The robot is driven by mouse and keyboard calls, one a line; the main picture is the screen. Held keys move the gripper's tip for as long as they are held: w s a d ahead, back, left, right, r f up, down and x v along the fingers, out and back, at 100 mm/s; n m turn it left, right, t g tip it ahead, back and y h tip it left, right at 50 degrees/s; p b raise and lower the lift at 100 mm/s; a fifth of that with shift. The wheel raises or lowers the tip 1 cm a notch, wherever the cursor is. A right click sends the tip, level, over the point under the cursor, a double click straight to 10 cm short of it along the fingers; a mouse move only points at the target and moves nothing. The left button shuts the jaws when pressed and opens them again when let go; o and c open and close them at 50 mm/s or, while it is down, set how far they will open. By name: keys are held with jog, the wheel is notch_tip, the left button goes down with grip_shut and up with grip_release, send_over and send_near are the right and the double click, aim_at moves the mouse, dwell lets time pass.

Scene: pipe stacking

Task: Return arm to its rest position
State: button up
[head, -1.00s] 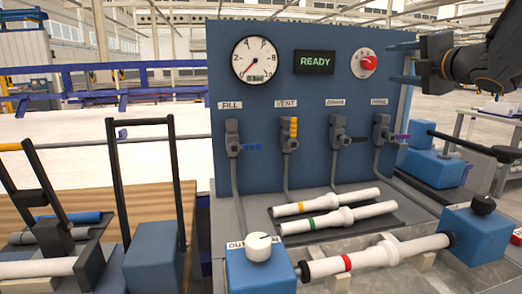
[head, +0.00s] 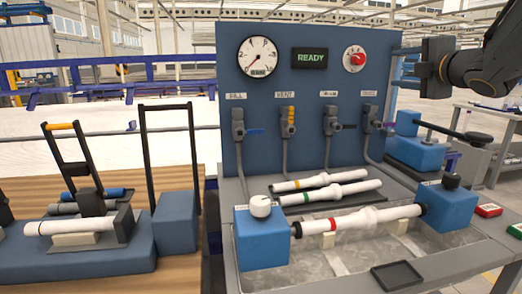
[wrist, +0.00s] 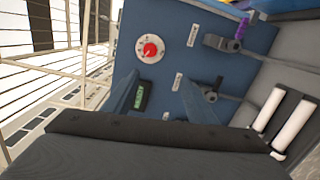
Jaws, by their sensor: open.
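My gripper (head: 404,67) is at the upper right in the head view, beside the right edge of the blue panel (head: 290,135). Its two blue fingers point left, apart and with nothing between them. My dark arm comes in from the right edge. In the wrist view, the open fingers (wrist: 160,97) show against the panel, with its red knob (wrist: 150,49) beyond them.
Below the panel, a white pipe with a red band (head: 370,217) spans two blue blocks over a grey tray (head: 350,262). Two more pipes (head: 335,192) lie behind it. A wooden bench (head: 182,265) with a clamp fixture stands at left. Open space lies above the panel.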

jog(key=s+a+f+m+g+h+p, duration=0.1)
jog(key=s+a+f+m+g+p, duration=0.15)
jog(key=f+m, duration=0.35)
jog(key=s+a+f+m+g+h+p, duration=0.1)
jog(key=s+a+f+m+g+h, duration=0.2)
jog(key=f, duration=0.6)
jog(key=s+a+f+m+g+p, duration=0.1)
jog(key=s+f+m+g+p, duration=0.15)
jog(key=s+f+m, duration=0.35)
jog(key=s+a+f+m+g+y+p, duration=0.1)
jog(key=s+a+f+g, duration=0.3)
jog(key=s, duration=0.7)
jog(key=s+a+f+m+g+p, duration=0.2)
jog(key=s+a+f+m+g, duration=0.2)
jog(key=s+a+f, duration=0.3)
jog(key=s+g, duration=0.1)
jog(key=s, duration=0.2)
jog(key=shift+s+a+f+m+y, duration=0.15)
jog(key=shift+s+f+m+y, duration=0.15)
jog(key=shift+s+f+y, duration=0.1)
